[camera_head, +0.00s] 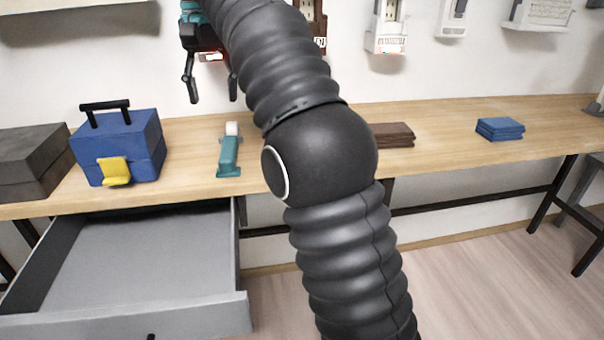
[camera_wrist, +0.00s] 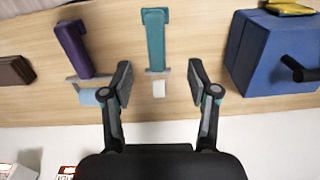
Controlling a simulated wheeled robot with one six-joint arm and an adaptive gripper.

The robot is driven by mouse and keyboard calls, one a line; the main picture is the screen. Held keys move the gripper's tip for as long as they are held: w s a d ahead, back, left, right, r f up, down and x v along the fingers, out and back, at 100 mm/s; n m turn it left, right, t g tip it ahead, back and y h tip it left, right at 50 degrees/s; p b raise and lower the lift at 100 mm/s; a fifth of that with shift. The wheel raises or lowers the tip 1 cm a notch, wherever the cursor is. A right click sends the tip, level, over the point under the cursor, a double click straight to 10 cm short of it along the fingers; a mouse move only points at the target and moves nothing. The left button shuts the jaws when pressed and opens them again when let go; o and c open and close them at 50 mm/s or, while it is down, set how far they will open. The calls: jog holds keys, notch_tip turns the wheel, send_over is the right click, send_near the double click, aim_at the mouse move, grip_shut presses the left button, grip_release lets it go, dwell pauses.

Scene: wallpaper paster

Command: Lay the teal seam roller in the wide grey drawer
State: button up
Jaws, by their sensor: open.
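The teal seam roller (camera_head: 228,158) lies on the wooden bench, just right of the blue toolbox, its white wheel toward the wall. It also shows in the wrist view (camera_wrist: 155,42), handle pointing up the picture. My gripper (camera_head: 212,92) is open and empty, above the back of the bench. In the wrist view the roller's white wheel appears between the spread fingers (camera_wrist: 159,84), with the handle beyond them; nothing is gripped. The wide grey drawer (camera_head: 145,260) is pulled out below the bench at the left, and its visible floor is empty.
A purple roller (camera_wrist: 74,48) lies beside the teal one, hidden in the head view. The blue toolbox (camera_head: 117,145) and dark boxes (camera_head: 25,165) stand left. Brown (camera_head: 393,135) and blue (camera_head: 499,128) folded stacks lie right. Several devices hang on the wall.

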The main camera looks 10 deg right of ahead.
jog(key=s+d+f+t, duration=0.1)
jog(key=s+d+t, duration=0.1)
jog(key=s+d, duration=0.45)
jog(key=s+d+f+t, duration=0.1)
jog(key=s+d+f, duration=0.2)
jog(key=s+f, duration=0.4)
jog(key=s+d+f+t, duration=0.1)
jog(key=s+d+f, duration=0.3)
jog(key=s+f, duration=0.3)
jog(key=s+d+f+n+t, duration=0.1)
jog(key=s+d+f, duration=0.3)
jog(key=s+f, duration=0.2)
notch_tip(320, 180, down, 2)
jog(key=shift+s+f+t, duration=0.1)
jog(key=shift+s+t, duration=0.2)
jog(key=shift+s, duration=0.1)
jog(key=shift+d, duration=0.1)
